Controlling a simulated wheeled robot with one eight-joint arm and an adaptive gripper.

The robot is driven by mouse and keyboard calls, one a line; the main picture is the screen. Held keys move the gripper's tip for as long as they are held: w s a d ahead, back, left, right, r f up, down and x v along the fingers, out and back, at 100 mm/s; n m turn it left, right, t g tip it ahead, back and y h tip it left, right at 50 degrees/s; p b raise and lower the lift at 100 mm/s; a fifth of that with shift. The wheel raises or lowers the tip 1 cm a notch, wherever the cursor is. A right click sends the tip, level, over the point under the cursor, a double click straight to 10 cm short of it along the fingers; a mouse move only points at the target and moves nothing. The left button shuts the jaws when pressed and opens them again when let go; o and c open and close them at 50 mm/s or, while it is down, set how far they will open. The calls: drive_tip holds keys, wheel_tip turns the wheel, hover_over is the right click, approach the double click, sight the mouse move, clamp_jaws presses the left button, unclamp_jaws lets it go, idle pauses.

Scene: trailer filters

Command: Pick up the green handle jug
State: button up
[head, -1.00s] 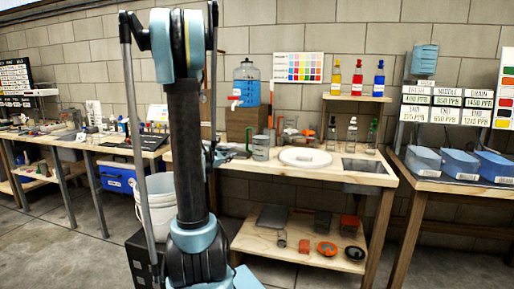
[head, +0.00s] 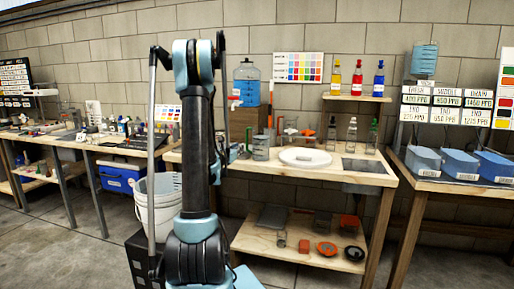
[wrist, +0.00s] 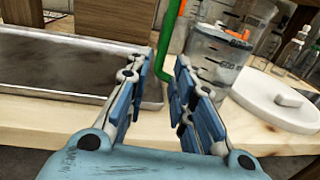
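The clear measuring jug (wrist: 212,48) stands on the wooden bench in the wrist view, right of centre. A bright green handle (wrist: 172,45) runs down its left side and curves at the bottom. The jug also shows small on the bench in the head view (head: 260,150). My gripper (wrist: 163,66) is open in the wrist view. Its two blue fingers stand apart, with the lower part of the green handle showing between and beyond them. I cannot tell whether a finger touches it. In the head view my arm hides most of the gripper.
A dark metal tray (wrist: 75,75) lies left of the fingers. A round white scale or plate (wrist: 270,97) sits close on the right. Another clear jug with orange marks (wrist: 247,20) and glass bottles stand behind. A white bucket (head: 160,205) stands below the bench's left end.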

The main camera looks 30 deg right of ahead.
sight(247, 149)
drive_tip(key=x, duration=1)
drive_tip(key=shift+d, duration=0.3)
clamp_jaws()
